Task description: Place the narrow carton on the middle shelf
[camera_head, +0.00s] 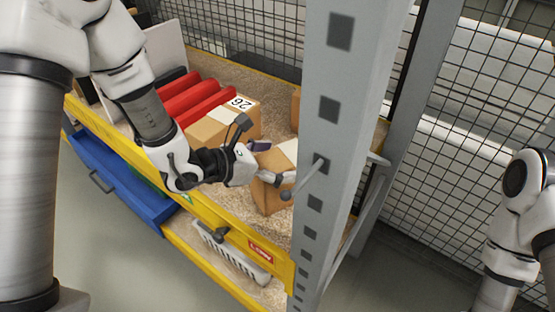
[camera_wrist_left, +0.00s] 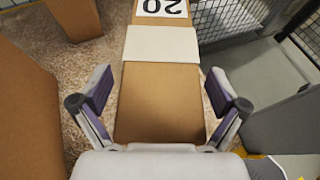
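A narrow brown carton (camera_head: 271,196) with a white strip is on the upper shelf in view (camera_head: 226,218), partly hidden behind the grey post in the head view. In the left wrist view the carton (camera_wrist_left: 160,95) runs away from me, with a white strip across it and a "20" label at its far end. My left gripper (camera_head: 264,162) is at this carton. In the wrist view its two purple-padded fingers (camera_wrist_left: 161,95) are spread on either side of the carton, with small gaps. My right gripper is out of view; only part of that arm shows at the right edge.
Another labelled carton (camera_head: 228,117) and red rolls (camera_head: 190,95) stand left on the same shelf. The grey post (camera_head: 345,110) is close to the carton's right. A blue drawer (camera_head: 118,182) and a white basket (camera_head: 232,254) are lower. Wire mesh (camera_head: 480,120) is behind.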

